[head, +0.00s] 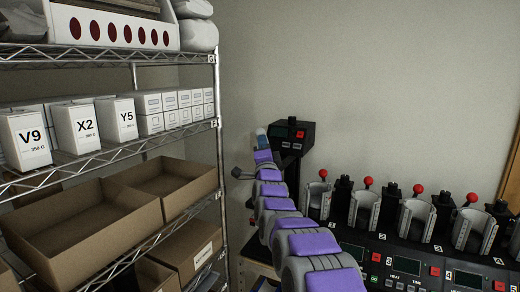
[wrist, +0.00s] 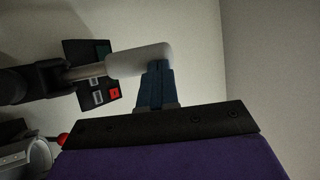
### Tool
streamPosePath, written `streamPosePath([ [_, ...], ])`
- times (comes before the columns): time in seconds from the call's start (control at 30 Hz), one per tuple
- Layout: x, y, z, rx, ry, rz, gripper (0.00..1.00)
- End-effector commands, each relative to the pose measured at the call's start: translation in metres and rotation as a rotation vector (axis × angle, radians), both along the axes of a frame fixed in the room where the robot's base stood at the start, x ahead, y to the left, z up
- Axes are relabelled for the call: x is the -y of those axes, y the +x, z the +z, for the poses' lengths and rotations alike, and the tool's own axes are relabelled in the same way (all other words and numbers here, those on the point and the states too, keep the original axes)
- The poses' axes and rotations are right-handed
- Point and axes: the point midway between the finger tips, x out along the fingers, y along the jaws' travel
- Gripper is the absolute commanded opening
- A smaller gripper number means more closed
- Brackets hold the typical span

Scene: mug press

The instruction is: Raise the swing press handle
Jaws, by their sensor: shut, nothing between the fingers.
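The swing press (head: 292,137) is a black machine with a small control panel, at the back beside the shelf's right end. In the wrist view its panel (wrist: 95,90) shows a red button. The press handle (wrist: 138,59) has a pale, rounded grip on a metal rod. My gripper (wrist: 157,68) has blue fingers, shut with nothing between them. Its fingertips overlap the right part of the grip from below in the picture; I cannot tell for sure whether they touch. In the head view my gripper (head: 262,143) is small, at the press's left, and my arm hides the lower press.
Several mug presses (head: 416,215) with red knobs stand in a row at the right. A wire shelf (head: 140,143) with white boxes (head: 84,127) and open cardboard boxes (head: 75,222) fills the left. A plain wall (head: 370,80) is behind.

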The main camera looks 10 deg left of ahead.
Motion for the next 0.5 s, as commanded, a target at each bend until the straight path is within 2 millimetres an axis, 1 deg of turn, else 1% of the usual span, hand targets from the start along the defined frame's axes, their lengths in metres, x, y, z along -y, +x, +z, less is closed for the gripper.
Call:
streamPosePath([
  [0.03, 0.0, 0.002, 0.005, -0.016, 0.008, 0.001, 0.0],
  [0.17, 0.001, 0.006, 0.011, -0.053, 0.021, 0.001, 0.0],
  [0.5, 0.006, 0.012, 0.012, -0.093, 0.036, -0.001, 0.0],
])
